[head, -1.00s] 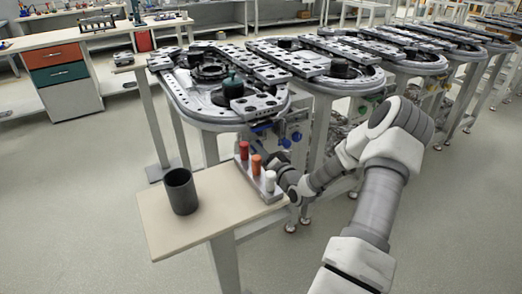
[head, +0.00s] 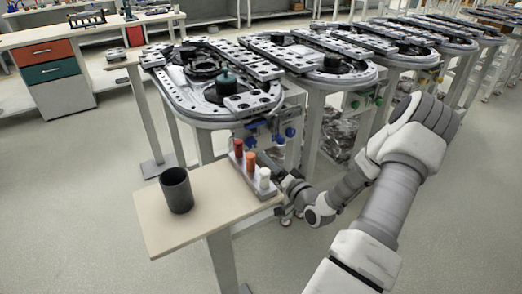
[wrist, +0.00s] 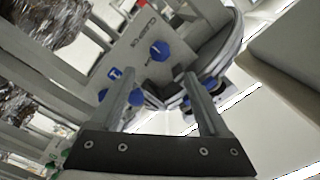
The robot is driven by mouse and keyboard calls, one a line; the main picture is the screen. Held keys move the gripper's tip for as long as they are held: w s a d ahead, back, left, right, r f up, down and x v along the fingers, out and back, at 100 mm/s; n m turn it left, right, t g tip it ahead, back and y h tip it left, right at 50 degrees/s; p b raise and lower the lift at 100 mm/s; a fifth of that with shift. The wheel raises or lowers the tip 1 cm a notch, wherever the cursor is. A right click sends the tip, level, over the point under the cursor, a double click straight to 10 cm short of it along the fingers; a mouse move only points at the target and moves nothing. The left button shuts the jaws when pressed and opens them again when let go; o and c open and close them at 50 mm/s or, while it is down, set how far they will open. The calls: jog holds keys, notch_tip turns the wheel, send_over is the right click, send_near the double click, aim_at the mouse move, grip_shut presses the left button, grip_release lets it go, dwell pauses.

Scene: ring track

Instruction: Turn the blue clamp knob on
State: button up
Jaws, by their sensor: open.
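A round blue knob (wrist: 159,51) with a pale pointer line sits on a light grey panel (wrist: 128,45) under a printed label, which looks like "CLAMP". It appears beyond the fingertips of my gripper (wrist: 160,80), between them and apart from them. My gripper is open and empty. Other blue parts show lower, one (wrist: 135,97) partly behind the left finger and one (wrist: 211,84) near the right finger. In the head view, blue knobs (head: 290,132) show under the nearest track's end; my gripper (head: 282,176) is low beside the small table, partly hidden.
The small table (head: 190,233) holds a dark cup (head: 177,190) and a rack with red, orange and white pegs (head: 250,160). The ring track (head: 190,110) stands behind it on legs. Foil-like bundles (wrist: 45,20) hang left in the wrist view. Open floor lies at right.

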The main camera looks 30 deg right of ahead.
jog(key=s, duration=0.7)
jog(key=shift+s+a+p, duration=0.2)
jog(key=shift+s+p, duration=0.05)
jog(key=shift+p, duration=0.1)
